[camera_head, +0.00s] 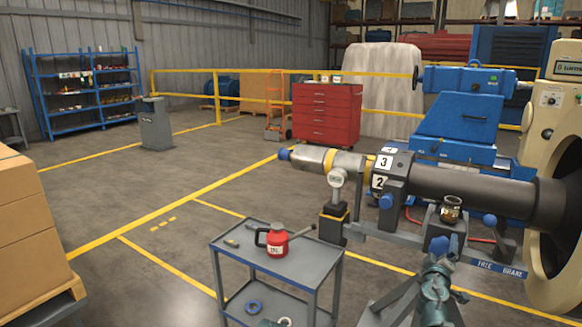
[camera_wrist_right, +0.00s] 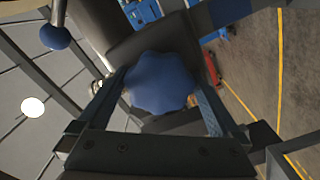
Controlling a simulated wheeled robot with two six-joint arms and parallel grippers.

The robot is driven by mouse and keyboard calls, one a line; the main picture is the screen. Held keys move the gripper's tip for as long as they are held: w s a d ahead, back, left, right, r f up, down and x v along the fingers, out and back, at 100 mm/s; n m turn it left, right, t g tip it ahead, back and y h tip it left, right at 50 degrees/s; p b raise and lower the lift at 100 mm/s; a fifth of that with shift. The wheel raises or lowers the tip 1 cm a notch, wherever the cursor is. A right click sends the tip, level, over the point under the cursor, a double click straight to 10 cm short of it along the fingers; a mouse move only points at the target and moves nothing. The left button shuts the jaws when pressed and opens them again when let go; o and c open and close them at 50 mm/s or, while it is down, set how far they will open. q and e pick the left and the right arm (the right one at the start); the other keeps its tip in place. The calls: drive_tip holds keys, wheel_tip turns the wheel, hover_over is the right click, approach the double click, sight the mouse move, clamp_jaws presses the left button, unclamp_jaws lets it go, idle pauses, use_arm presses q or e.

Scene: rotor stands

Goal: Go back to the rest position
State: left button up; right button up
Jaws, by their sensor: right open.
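My right gripper (camera_head: 438,256) is at the front of the rotor stand in the head view, on the end of my teal arm. Its fingers (camera_wrist_right: 160,80) are open in the right wrist view, one on each side of a blue lobed knob (camera_wrist_right: 162,84). The knob also shows in the head view (camera_head: 439,244), just above the gripper. I cannot tell whether the fingers touch it. The grey rotor shaft (camera_head: 455,186) lies across the stand, with number plates 3 and 2 on its collar.
A grey cart (camera_head: 325,255) with a red can (camera_head: 277,240) stands left of the stand. A large cream ring housing (camera_head: 550,225) is at the right. The floor left of the cart is open.

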drive_tip(key=shift+s+a+r+n, duration=0.1)
drive_tip(key=shift+s+n, duration=0.1)
drive_tip(key=shift+n, duration=0.9)
drive_tip(key=n, duration=0.4)
drive_tip(key=shift+n, duration=0.4)
drive_tip(key=n, duration=0.3)
drive_tip(key=shift+n, duration=1.9)
